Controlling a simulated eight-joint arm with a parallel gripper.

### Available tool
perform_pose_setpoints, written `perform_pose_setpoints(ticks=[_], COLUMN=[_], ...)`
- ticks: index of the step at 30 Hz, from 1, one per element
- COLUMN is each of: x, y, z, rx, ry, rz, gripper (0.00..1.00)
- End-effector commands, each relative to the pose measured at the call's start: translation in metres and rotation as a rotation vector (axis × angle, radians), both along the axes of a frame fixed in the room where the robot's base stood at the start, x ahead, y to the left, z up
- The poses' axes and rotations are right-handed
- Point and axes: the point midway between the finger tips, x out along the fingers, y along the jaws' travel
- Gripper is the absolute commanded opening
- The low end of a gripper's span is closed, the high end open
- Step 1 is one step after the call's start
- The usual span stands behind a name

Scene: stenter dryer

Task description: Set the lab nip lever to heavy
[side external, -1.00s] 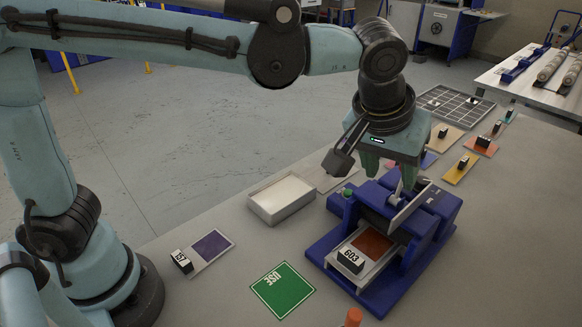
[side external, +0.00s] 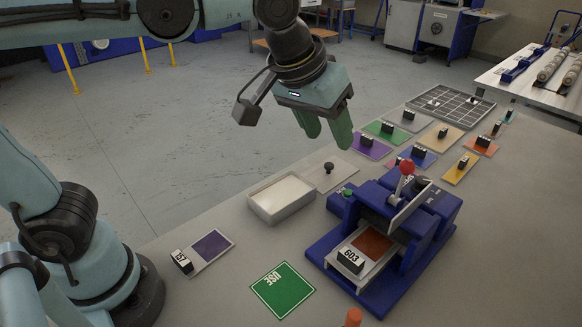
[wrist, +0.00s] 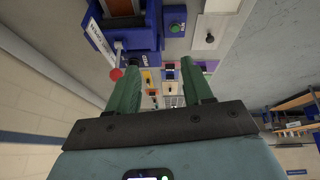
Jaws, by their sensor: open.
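The lab nip (side external: 390,225) is a blue machine on the table, holding an orange-brown swatch (side external: 373,242) on a tray with a block marked 603. Its lever has a red knob (side external: 407,167) and stands up beside a pale scale plate (side external: 410,205).
A white tray (side external: 281,198) and a plate with a black knob (side external: 328,168) lie left of the nip. A green USE card (side external: 282,291) and purple sample (side external: 212,245) are nearer. Several coloured samples and a grid rack (side external: 450,106) stand behind.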

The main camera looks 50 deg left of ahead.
Motion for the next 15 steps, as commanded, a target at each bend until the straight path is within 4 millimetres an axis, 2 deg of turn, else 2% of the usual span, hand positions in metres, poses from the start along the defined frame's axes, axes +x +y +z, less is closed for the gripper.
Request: perform_pose_setpoints(ticks=[1,6,15], x=[-0.002,-0.008,-0.014], y=[0.009,0.031,0.047], z=[-0.004,-0.016,-0.025], rx=[0.001,0.008,0.017], ry=[-0.007,-0.027,-0.046], rz=[0.000,-0.018,-0.034], gripper=[0.51,0.51,0.51])
